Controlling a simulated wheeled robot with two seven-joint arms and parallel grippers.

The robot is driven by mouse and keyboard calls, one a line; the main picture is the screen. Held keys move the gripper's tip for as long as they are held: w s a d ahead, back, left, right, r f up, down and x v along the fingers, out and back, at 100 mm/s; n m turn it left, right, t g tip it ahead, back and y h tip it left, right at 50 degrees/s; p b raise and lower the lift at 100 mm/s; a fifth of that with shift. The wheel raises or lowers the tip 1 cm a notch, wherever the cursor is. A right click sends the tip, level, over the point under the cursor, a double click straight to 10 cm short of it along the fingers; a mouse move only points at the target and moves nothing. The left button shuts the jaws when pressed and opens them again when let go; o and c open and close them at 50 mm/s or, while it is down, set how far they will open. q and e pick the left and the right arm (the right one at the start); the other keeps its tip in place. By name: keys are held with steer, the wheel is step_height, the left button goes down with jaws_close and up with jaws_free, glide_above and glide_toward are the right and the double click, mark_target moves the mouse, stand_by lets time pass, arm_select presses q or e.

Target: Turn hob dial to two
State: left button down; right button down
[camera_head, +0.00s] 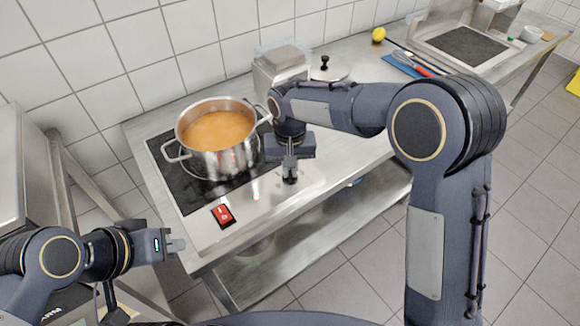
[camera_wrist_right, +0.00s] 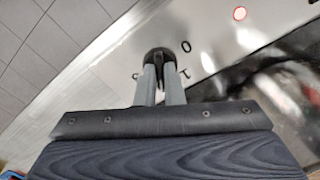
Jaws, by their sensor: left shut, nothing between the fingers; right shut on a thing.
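The black hob dial (camera_head: 289,179) is on the steel front strip of the hob. It also shows in the right wrist view (camera_wrist_right: 158,56), between the fingertips, with a "0" printed beside it and other marks partly hidden by the fingers. My right gripper (camera_head: 289,170) points down and is shut on the dial; it shows in the right wrist view too (camera_wrist_right: 158,72). I cannot tell which mark the dial points at. My left gripper (camera_head: 176,245) is shut and empty, left of the counter's front edge.
A steel pot (camera_head: 225,160) of orange soup stands on the black hob (camera_head: 185,195). A red switch (camera_head: 222,215) is at the hob's front left. Behind my right arm are a steel container (camera_head: 281,68), a lid (camera_head: 329,70) and a yellow lemon (camera_head: 378,34).

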mark_target(290, 172)
steer(key=c, duration=1.5)
jaws_free()
steer(key=shift+c, duration=0.2)
step_height(290, 172, up, 8)
steer(key=shift+f, duration=0.1)
